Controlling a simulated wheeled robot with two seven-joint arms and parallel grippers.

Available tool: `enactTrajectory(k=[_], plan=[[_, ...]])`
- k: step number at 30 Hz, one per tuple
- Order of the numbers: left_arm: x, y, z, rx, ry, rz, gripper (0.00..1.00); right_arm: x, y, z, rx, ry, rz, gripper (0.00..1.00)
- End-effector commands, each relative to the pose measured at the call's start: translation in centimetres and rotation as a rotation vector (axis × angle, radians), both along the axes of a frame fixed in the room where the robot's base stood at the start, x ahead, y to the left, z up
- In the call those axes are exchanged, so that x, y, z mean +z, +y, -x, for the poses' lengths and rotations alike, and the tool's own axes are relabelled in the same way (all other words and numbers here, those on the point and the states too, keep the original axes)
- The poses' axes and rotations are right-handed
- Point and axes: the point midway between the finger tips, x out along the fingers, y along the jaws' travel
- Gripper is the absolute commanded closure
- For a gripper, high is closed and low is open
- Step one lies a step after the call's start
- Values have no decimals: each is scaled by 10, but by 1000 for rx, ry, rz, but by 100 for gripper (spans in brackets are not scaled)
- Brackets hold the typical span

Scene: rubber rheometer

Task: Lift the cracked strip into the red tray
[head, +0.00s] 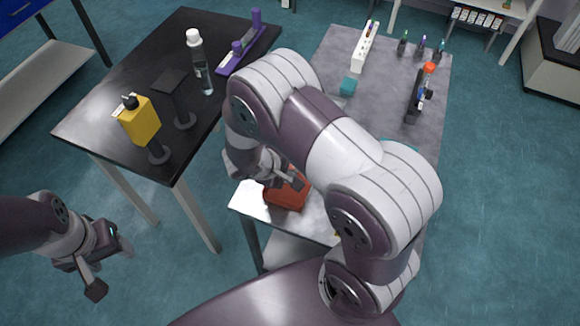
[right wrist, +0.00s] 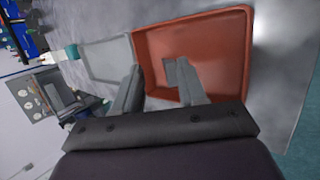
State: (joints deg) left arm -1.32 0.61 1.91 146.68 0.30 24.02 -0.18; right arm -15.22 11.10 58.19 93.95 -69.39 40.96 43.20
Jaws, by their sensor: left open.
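The red tray (head: 286,194) lies at the near end of the grey table, partly hidden by my right arm. It also shows in the right wrist view (right wrist: 238,50). My right gripper (right wrist: 155,75) is over the tray's edge, its fingers apart. A small dark grey piece (right wrist: 170,72) shows beside one finger, over the tray floor; I cannot tell whether it is the cracked strip or part of the finger. No strip is clearly visible elsewhere. My left gripper (head: 112,270) is open and empty, over the floor at the lower left.
A pale grey tray (right wrist: 105,56) adjoins the red tray. On the black table (head: 120,75) stand a yellow bottle (head: 139,122), a clear bottle (head: 200,62) and a purple rack (head: 243,50). A white rack (head: 364,46) and an orange-topped device (head: 420,92) stand further back on the grey table.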

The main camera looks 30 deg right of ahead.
Motion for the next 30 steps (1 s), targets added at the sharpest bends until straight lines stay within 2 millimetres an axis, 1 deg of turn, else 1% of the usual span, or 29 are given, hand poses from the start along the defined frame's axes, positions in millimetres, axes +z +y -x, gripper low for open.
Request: enactTrajectory(k=[4, 7, 15, 18, 21, 24, 30], plan=[[0, 0, 0, 0, 0, 0, 41, 1, 1, 0, 1, -1, -1, 59], [0, 0, 0, 0, 0, 0, 41, 11, 8, 1, 2, -2, 1, 59], [1, 0, 0, 0, 0, 0, 41, 67, 51, 13, 4, -4, -2, 59], [0, 0, 0, 0, 0, 0, 41, 84, 64, 17, 2, -2, -2, 59], [0, 0, 0, 0, 0, 0, 41, 95, 72, 19, 1, -2, 0, 59], [0, 0, 0, 0, 0, 0, 41, 99, 75, 20, 0, 0, 0, 59], [0, 0, 0, 0, 0, 0, 41, 100, 75, 20, 0, 0, 0, 59]])
